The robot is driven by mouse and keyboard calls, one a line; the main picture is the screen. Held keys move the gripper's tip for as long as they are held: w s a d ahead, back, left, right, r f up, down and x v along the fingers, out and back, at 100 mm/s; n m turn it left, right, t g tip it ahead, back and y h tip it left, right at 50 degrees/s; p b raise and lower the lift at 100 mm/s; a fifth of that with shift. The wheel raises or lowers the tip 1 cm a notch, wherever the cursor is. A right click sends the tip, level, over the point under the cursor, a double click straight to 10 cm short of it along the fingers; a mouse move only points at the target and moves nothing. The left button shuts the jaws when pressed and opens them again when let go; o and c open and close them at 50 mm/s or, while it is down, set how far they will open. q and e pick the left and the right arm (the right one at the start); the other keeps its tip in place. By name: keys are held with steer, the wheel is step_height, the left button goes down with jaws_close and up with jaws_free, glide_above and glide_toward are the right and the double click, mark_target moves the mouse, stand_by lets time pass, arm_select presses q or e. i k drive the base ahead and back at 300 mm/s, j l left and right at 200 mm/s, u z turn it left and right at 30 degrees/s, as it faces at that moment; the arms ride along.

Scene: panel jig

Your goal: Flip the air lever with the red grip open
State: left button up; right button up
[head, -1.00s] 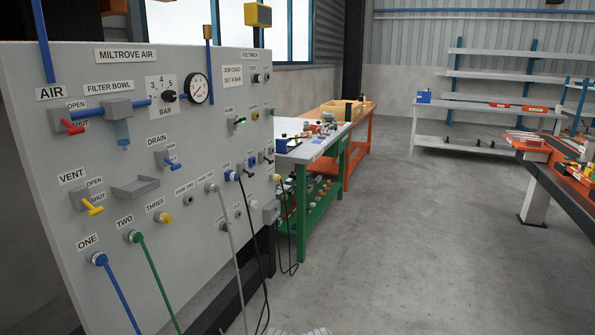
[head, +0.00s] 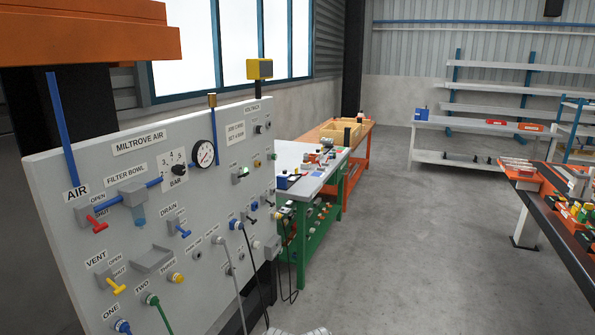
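The air lever with the red grip (head: 97,223) is at the upper left of the grey panel (head: 215,165), beside its OPEN and SHUT labels and under the AIR sign (head: 75,193). Its red grip slants down to the right, on the SHUT side. A blue pipe (head: 62,130) comes down to it from above. Neither of my grippers shows as a recognisable shape in the head view. A small pale piece at the bottom edge is too cut off to tell what it is.
The panel also carries a yellow vent lever (head: 116,284), a blue drain lever (head: 181,229), a gauge (head: 203,153) and plugged hoses. A green-framed bench (head: 318,200) stands behind it to the right. The grey floor (head: 400,260) right of the panel is clear.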

mark_target(99, 227)
steer(key=u, duration=1.25)
